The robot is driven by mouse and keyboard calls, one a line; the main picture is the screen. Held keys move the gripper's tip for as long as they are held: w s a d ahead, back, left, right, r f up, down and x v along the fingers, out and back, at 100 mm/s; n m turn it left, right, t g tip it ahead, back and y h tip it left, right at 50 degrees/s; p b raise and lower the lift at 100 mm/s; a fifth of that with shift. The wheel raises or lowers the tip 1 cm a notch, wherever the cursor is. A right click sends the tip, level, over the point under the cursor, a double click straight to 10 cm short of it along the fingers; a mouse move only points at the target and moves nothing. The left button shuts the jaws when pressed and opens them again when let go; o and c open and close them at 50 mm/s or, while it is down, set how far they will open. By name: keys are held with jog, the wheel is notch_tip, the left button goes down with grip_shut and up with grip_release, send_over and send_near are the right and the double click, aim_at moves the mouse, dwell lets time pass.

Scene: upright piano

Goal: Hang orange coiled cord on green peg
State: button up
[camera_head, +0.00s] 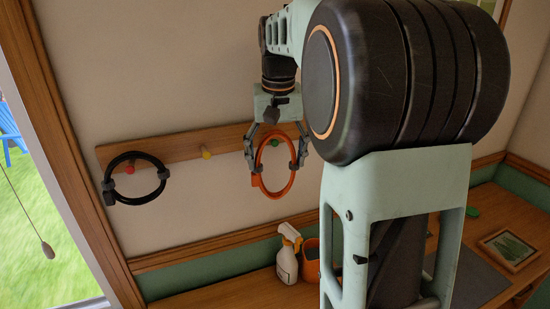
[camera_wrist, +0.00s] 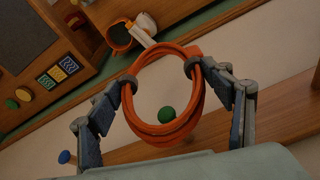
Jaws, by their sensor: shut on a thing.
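The orange coiled cord (camera_head: 265,184) hangs as an upright loop in front of the peg rail, and it fills the middle of the wrist view (camera_wrist: 152,130). My gripper (camera_head: 277,160) comes from above, its fingers spread along both sides of the loop and shut on it; both fingers show in the wrist view (camera_wrist: 175,80). The green peg (camera_head: 275,142) appears inside the loop's opening, low in it in the wrist view (camera_wrist: 166,113). I cannot tell whether the peg tip is through the loop or only behind it.
The wooden rail (camera_head: 185,147) also carries a yellow peg (camera_head: 206,154) and a red peg with a black coiled cord (camera_head: 118,190). A blue peg (camera_wrist: 64,157) shows in the wrist view. Below stand a spray bottle (camera_head: 288,258) and an orange pot (camera_head: 311,262). My arm covers the right side.

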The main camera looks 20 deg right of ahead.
jog(key=shift+w+f+p, duration=0.25)
jog(key=shift+w+p, duration=0.2)
jog(key=shift+w, duration=0.55)
jog(key=shift+w+f+p, duration=0.25)
jog(key=shift+w+p, duration=0.15)
jog(key=shift+w, duration=0.6)
jog(key=o, duration=1.4)
